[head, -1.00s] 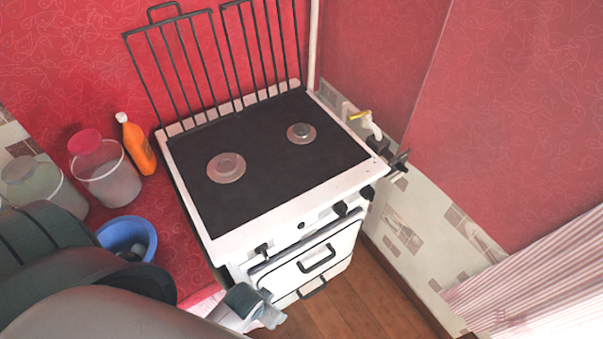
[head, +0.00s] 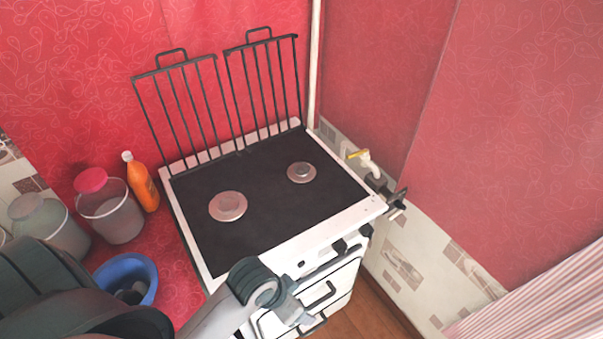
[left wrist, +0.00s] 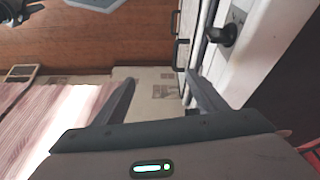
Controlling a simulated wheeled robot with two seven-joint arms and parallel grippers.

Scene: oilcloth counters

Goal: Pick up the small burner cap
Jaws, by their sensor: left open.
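The stove's black cooktop (head: 265,215) carries two round burners in the head view. The smaller burner (head: 301,173) is at the back right, with a small grey cap (head: 303,170) at its centre. The larger burner (head: 228,206) is at the left. My left gripper (head: 298,312) is in front of the stove, beside its front panel and below the cooktop, apart from both burners. In the left wrist view its two fingers (left wrist: 163,85) are spread with nothing between them. No burner shows in that view. My right gripper is not seen.
Black grates (head: 215,100) stand upright behind the cooktop. A blue bowl (head: 112,268) with dark items, an orange bottle (head: 142,183) and lidded jars (head: 110,215) stand on the red counter at left. A yellow-handled valve (head: 365,158) is at the stove's right. Knobs and handles project from the stove front.

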